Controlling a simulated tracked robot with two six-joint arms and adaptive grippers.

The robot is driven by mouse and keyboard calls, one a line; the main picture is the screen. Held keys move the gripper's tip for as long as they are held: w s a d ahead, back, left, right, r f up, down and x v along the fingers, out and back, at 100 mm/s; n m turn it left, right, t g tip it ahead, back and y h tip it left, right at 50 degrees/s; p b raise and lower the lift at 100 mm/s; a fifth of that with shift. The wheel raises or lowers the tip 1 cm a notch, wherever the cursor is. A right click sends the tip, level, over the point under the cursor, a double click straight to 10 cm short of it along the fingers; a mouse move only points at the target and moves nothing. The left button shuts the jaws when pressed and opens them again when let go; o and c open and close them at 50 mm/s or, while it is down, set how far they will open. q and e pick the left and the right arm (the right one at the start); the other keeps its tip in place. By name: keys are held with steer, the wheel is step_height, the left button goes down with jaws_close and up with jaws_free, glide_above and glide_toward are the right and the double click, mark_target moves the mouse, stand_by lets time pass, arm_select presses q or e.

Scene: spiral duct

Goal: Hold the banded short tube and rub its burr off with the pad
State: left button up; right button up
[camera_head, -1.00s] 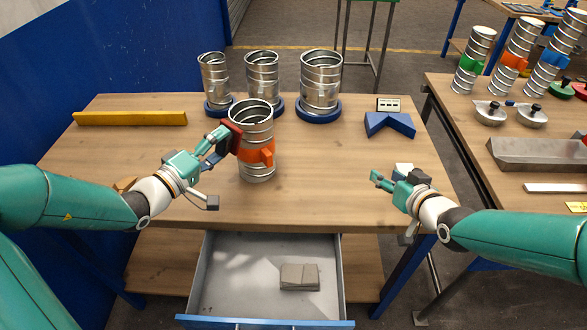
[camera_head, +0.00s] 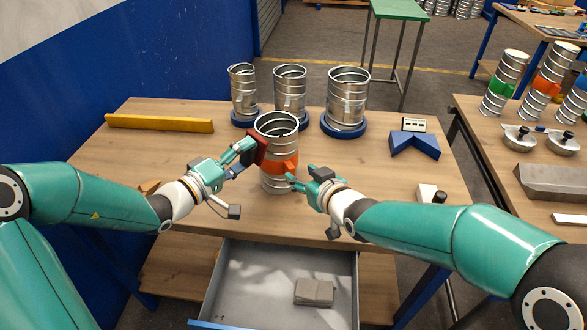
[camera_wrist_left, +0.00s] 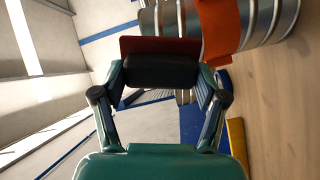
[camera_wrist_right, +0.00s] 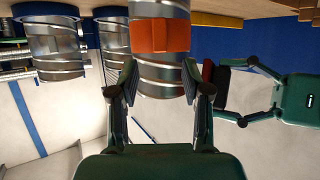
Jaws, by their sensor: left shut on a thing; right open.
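The banded short tube (camera_head: 276,132) is ribbed metal with an orange band (camera_head: 288,166) and stands upright on the table. It also shows in the right wrist view (camera_wrist_right: 160,75). My left gripper (camera_head: 245,150) is shut on the black back of a dark red pad (camera_wrist_left: 160,45), beside the tube's left side; I cannot tell whether pad and tube touch. My right gripper (camera_head: 298,178) is open at the tube's lower right. In the right wrist view its fingers (camera_wrist_right: 160,88) point at the tube, one towards each side, below the band. I cannot make out the burr.
Several metal tubes (camera_head: 347,92) stand on blue bases behind. A yellow bar (camera_head: 160,122) lies back left, a blue V-shaped block (camera_head: 414,145) right. The open drawer (camera_head: 240,280) below holds a grey object (camera_head: 314,292). A second table (camera_head: 475,115) stands at right.

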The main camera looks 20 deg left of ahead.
mark_target(293, 169)
steer(key=x, duration=0.6)
steer(key=shift+w+a+f, duration=0.1)
steer(key=shift+w+f, duration=0.05)
jaws_close()
